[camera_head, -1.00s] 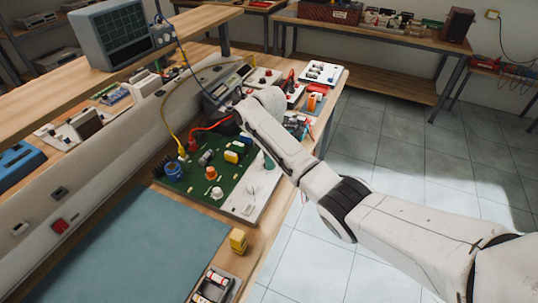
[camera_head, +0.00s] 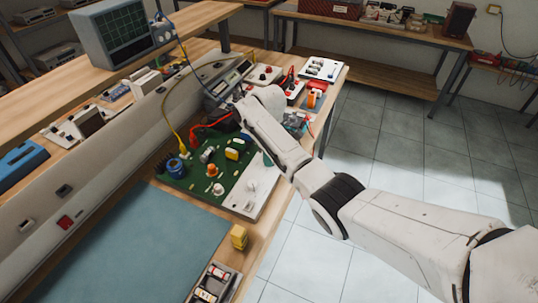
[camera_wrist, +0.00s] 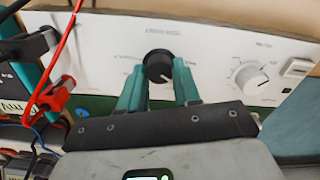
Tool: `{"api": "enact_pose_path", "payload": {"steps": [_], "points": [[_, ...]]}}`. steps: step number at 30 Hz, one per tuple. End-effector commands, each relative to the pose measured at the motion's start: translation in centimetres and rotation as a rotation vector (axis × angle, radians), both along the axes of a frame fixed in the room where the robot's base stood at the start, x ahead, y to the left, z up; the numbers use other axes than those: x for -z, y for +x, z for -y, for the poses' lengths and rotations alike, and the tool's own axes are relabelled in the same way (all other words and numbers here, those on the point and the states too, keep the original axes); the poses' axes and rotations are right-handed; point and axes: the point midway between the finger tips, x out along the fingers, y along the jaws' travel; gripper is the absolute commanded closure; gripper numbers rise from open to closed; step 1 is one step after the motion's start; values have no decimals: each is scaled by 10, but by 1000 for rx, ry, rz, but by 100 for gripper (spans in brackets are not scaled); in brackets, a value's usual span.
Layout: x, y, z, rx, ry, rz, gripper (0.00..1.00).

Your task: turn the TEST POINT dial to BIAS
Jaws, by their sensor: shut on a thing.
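A black round dial (camera_wrist: 158,66) sits on a white front panel (camera_wrist: 208,48) in the wrist view. Small lettering stands around and above it, too blurred to read. A pale mark shows at the dial's lower edge. My gripper (camera_wrist: 159,84) has its two green fingers on either side of the dial, shut on it. In the head view the white panel strip (camera_head: 263,192) runs along the right edge of the green circuit board (camera_head: 190,184). My arm covers the dial and the gripper's fingers there.
A white knob (camera_wrist: 249,76) with scale marks is right of the dial. A red clip (camera_wrist: 53,96) with a lead and black clips are at left. A yellow block (camera_head: 238,237) and a battery holder (camera_head: 213,284) lie near the bench's front edge.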

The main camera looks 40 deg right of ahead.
Motion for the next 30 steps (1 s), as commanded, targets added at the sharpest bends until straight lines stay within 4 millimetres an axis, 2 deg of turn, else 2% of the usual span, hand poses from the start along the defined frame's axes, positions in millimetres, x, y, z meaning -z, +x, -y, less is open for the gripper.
{"api": "enact_pose_path", "payload": {"steps": [2, 3, 11, 20, 23, 30], "points": [[0, 0, 0, 0, -1, 0, 98], [0, 0, 0, 0, -1, 0, 67], [0, 0, 0, -1, -1, 1, 42], [-3, 0, 0, -1, 0, 1, 42], [-14, 1, 0, -2, -1, 3, 42], [-58, 1, 0, -1, -1, 5, 42]]}}
